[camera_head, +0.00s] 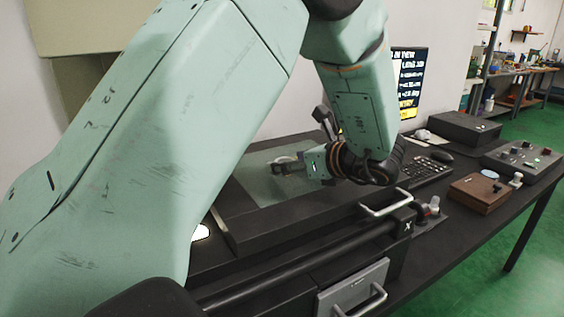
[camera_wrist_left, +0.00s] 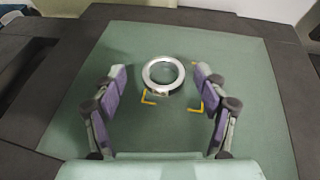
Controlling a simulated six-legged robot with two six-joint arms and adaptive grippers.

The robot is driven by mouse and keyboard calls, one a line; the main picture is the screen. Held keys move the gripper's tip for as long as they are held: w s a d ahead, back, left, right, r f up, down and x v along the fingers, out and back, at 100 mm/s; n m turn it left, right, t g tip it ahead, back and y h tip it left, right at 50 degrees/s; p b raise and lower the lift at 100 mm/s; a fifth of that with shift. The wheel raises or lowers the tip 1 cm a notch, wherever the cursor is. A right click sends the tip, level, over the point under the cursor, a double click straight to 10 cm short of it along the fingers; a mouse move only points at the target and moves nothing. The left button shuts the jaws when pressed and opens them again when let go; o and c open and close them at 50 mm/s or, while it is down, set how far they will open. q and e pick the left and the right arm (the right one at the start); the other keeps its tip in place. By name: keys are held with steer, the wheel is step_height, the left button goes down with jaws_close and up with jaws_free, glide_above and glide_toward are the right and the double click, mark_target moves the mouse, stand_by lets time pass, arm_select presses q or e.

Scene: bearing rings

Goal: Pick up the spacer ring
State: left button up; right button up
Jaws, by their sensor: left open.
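The spacer ring (camera_wrist_left: 147,77), a silvery metal ring, lies flat on a green mat (camera_wrist_left: 240,120) in the left wrist view. In the head view the ring (camera_head: 284,159) is small, pale and partly hidden near my gripper. My left gripper (camera_wrist_left: 160,80) is open, with one finger on each side of the ring in the picture and a clear gap to both. Nothing is between its pads that I can see being held. In the head view my left gripper (camera_head: 283,169) is over the mat beside the ring. My right gripper is not in view.
Yellow corner marks (camera_wrist_left: 147,98) are on the mat near the ring. A dark raised border (camera_wrist_left: 285,38) surrounds the mat. A bar handle (camera_head: 386,203) stands at the front.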

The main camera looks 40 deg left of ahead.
arm_select(q)
steer(key=shift+w+f, duration=0.25)
steer(key=shift+w, duration=0.15)
steer(key=shift+c, duration=0.5)
steer(key=shift+s+r, duration=0.25)
steer(key=shift+s, duration=0.1)
steer(key=c, duration=0.4)
steer(key=shift+w+f, duration=0.15)
steer(key=shift+w, duration=0.05)
steer(key=c, duration=0.5)
steer(key=shift+s, duration=0.1)
steer(key=shift+c, duration=1.4)
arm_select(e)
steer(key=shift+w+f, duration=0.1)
